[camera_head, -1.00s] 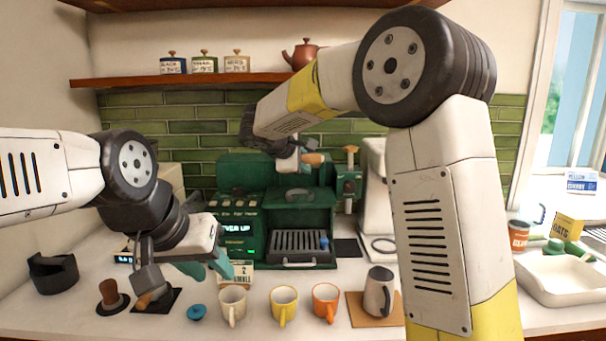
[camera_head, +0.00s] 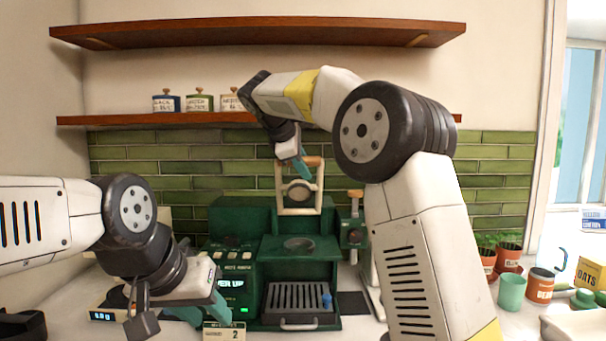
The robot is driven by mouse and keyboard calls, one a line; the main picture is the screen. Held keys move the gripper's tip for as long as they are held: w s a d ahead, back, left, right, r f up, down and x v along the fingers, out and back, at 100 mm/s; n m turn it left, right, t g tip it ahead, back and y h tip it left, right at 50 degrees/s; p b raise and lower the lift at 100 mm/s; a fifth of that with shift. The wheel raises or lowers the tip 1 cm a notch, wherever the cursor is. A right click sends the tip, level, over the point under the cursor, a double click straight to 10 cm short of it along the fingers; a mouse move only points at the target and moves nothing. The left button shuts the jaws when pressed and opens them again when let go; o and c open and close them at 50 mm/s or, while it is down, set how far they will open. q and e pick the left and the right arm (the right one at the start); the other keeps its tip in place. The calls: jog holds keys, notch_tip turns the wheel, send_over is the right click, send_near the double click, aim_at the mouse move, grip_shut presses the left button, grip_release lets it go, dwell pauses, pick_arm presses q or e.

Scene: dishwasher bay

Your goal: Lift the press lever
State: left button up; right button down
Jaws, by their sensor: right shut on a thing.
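The press lever (camera_head: 299,196) is a pale frame with a wooden crossbar handle. It stands upright above the top of the green coffee machine (camera_head: 239,218). My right gripper (camera_head: 302,165), with teal fingers, is shut on the wooden handle at the lever's top; the fingers partly hide the bar. A display on the machine's front reads "...ER UP", its start hidden by my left arm. My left gripper (camera_head: 206,308) is low at the left, in front of the machine's front left corner. Its teal fingers look apart, with nothing seen between them.
A small card (camera_head: 224,333) stands below my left gripper. A green grinder (camera_head: 354,236) stands right of the machine, partly behind my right arm. Canisters (camera_head: 198,104) sit on the shelf (camera_head: 140,119) above. Mugs and plants stand at the right.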

jog(key=shift+w+a+f, duration=0.1)
jog(key=shift+w+f, duration=0.15)
jog(key=shift+w, duration=0.25)
jog(key=shift+w+f, duration=0.15)
jog(key=c, duration=1.2)
grip_release()
jog(key=shift+o, duration=0.2)
jog(key=v, duration=0.8)
jog(key=shift+r, duration=0.6)
